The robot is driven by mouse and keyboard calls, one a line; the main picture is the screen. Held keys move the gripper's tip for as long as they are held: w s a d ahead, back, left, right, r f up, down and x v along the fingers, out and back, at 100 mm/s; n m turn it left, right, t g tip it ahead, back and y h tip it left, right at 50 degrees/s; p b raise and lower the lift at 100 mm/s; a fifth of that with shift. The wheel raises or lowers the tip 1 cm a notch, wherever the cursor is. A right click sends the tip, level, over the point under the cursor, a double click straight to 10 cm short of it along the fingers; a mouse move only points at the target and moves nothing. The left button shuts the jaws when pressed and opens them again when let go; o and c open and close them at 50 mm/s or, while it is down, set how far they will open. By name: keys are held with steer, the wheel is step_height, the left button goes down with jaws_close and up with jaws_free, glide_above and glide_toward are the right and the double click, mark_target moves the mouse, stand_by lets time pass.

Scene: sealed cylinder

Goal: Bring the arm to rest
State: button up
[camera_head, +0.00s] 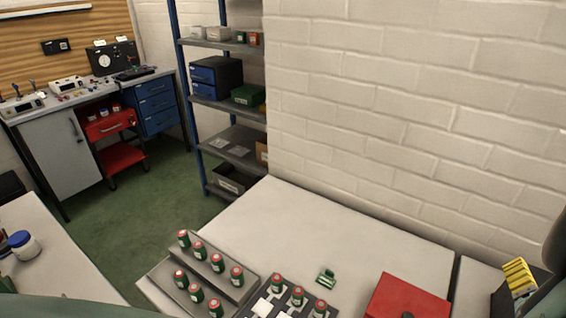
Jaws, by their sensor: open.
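My gripper is not in view. A dark grey rounded shape at the right edge may be a link of my arm; only a sliver of it shows. A grey stepped rack (222,278) on the white table (300,222) holds several green cylinders with red tops (217,263). A darker tray (277,291) beside it holds three similar cylinders (297,296) and white square pieces. Its lower part is cut off by the frame.
A small green object (326,277) and a red box (407,298) lie on the table. A yellow ribbed object (519,277) in a dark holder stands at right. A brick wall (420,110) borders the table. The table's back part is clear. A blue-lidded jar (24,245) stands on a left table.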

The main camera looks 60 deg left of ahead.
steer(key=shift+w+a+r, duration=0.15)
steer(key=shift+w+r, duration=0.05)
steer(key=shift+r, duration=0.1)
